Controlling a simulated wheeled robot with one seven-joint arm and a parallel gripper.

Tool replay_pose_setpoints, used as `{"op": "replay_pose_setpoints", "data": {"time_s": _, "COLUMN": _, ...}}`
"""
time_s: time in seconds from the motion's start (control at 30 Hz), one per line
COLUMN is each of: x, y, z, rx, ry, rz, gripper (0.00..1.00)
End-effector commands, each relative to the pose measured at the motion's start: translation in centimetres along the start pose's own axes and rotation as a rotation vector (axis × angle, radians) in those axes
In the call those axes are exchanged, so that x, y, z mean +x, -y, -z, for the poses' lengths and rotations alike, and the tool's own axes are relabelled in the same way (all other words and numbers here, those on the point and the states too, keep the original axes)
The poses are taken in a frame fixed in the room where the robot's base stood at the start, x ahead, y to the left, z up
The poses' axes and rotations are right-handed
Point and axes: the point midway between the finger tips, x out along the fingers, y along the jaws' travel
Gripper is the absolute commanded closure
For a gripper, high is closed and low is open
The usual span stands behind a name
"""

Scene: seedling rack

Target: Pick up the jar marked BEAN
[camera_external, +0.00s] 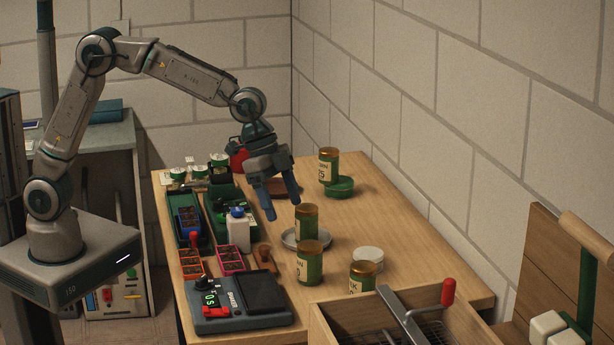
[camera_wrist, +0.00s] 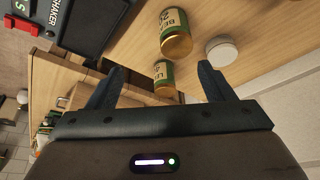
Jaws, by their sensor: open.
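In the wrist view a green jar with a gold lid (camera_wrist: 175,32) has a label starting "BE"; the rest is turned away. My gripper (camera_external: 282,204) is open and empty, pointing down above the table, behind and left of the jars. In the wrist view its fingers (camera_wrist: 160,88) are spread, touching no jar.
Another jar (camera_external: 306,222) stands by a metal dish (camera_external: 290,238), close behind. One jar (camera_external: 362,278) is front right, near a white lid (camera_external: 368,253) and wooden crate (camera_external: 325,322). A jar (camera_external: 327,166) stands at the back.

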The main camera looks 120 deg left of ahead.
Motion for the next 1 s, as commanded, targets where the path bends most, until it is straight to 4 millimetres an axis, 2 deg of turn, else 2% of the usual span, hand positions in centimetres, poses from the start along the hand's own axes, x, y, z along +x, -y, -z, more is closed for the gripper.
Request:
{"op": "replay_pose_setpoints", "data": {"time_s": 0.03, "x": 0.8, "y": 0.9, "z": 0.3, "rx": -0.004, "ry": -0.003, "rz": 0.0, "gripper": 0.25}}
{"op": "replay_pose_setpoints", "data": {"time_s": 0.17, "x": 1.7, "y": 1.9, "z": 0.7, "rx": -0.002, "ry": -0.009, "rz": 0.0, "gripper": 0.25}}
{"op": "replay_pose_setpoints", "data": {"time_s": 0.27, "x": 2.8, "y": 2.1, "z": 0.8, "rx": -0.002, "ry": -0.009, "rz": -0.001, "gripper": 0.25}}
{"op": "replay_pose_setpoints", "data": {"time_s": 0.6, "x": 8.9, "y": 2.0, "z": 0.8, "rx": -0.001, "ry": -0.008, "rz": -0.001, "gripper": 0.25}}
{"op": "replay_pose_setpoints", "data": {"time_s": 0.87, "x": 10.6, "y": 2.2, "z": 0.8, "rx": -0.002, "ry": -0.01, "rz": 0.001, "gripper": 0.25}}
{"op": "replay_pose_setpoints", "data": {"time_s": 1.0, "x": 12.2, "y": 2.6, "z": 0.7, "rx": -0.002, "ry": -0.008, "rz": -0.001, "gripper": 0.25}}
